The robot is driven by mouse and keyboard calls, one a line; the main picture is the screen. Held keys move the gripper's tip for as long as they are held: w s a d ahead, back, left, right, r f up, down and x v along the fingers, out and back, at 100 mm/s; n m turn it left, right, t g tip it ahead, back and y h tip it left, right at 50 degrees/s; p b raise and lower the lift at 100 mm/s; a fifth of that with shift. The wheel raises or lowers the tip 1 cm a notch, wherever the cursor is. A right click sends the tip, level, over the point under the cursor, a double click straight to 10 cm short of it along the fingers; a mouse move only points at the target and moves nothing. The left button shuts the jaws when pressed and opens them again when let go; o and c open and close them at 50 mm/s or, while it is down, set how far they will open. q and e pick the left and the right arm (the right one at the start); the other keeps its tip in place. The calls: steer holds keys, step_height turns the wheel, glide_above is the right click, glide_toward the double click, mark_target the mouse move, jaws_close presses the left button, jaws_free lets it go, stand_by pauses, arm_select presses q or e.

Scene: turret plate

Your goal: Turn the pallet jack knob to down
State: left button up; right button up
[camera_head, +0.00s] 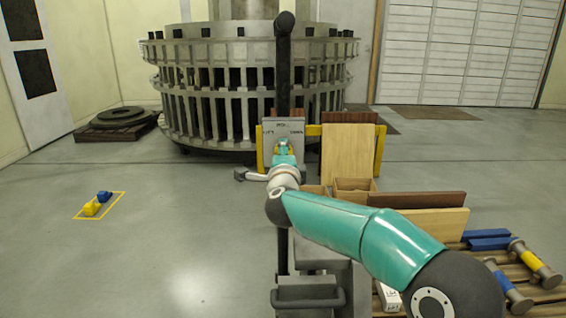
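The grey control plate (270,135) stands upright in the middle of the view, in front of a tall black post. It has a small label at the top, what looks like LIFT at left and DOWN at right. My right arm comes in from the lower right, and its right gripper (285,148) is at the lower middle of the plate, right where the knob would be. The gripper covers the knob, so its setting and any contact are hidden. Whether the fingers are closed does not show. My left gripper is not in view.
Wooden boards (348,152) in a yellow frame stand right of the plate. A pallet (530,292) with blue and yellow tools lies at lower right. A large round slatted turret (250,85) stands behind.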

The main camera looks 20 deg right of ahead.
steer(key=shift+d+f+m, duration=0.15)
steer(key=shift+f+m, duration=0.2)
steer(key=shift+m, duration=0.15)
steer(key=o, duration=1.1)
steer(key=shift+o, duration=0.2)
steer(key=shift+r, duration=0.15)
steer(key=shift+s, duration=0.1)
steer(key=v, duration=1.1)
steer(key=shift+s, duration=0.35)
